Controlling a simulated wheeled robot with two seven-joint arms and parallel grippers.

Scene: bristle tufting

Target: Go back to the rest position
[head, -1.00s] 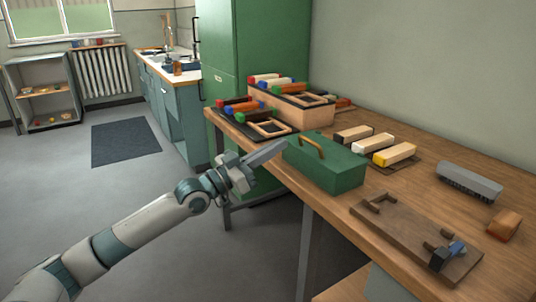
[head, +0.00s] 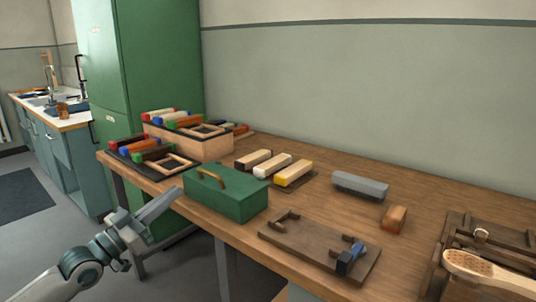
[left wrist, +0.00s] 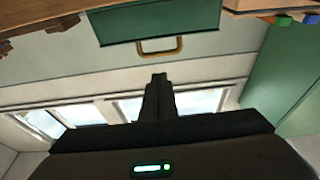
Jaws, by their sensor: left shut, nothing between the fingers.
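My left gripper (head: 170,203) is at the lower left of the head view, in front of the workbench (head: 310,222) and left of the green box (head: 233,201) with its tan handle. Its fingers are shut together with nothing between them, and point up and right. In the left wrist view the closed fingers (left wrist: 158,82) stand at the middle, and the green box (left wrist: 205,18) with its handle shows at the top. A gap seems to lie between the fingers and the box. My right gripper is in neither view.
A green cabinet (head: 150,65) stands behind. Floor is free at left.

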